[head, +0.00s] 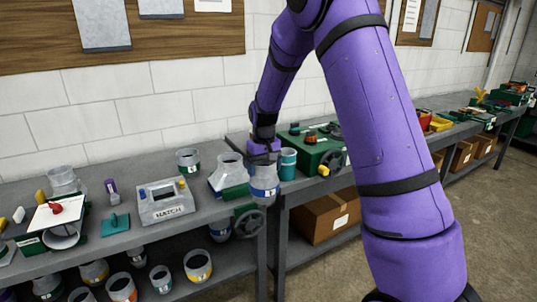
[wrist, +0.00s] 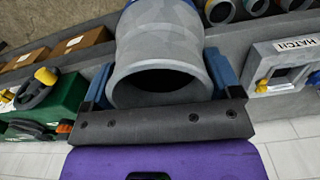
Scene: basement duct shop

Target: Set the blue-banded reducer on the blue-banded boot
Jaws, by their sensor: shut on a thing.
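My gripper (head: 264,160) is shut on a grey, waisted reducer (head: 264,184) with a blue and white band round its lower part. The reducer hangs roughly upright in front of the bench edge. In the wrist view the grey reducer (wrist: 165,55) sits between my two blue fingers, with its dark round mouth towards the camera. A grey flared fitting with a round top (head: 226,166) stands on the bench just left of the reducer, beside a green block. It looks like a boot with a small blue patch low down; the reducer partly hides this area.
A grey HATCH box (head: 165,201) and a short grey collar (head: 188,160) stand on the bench to the left. A teal cup (head: 288,163) and green machine (head: 312,150) stand to the right. A dark handwheel (head: 249,222) juts out below the reducer. Several banded collars fill the lower shelf.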

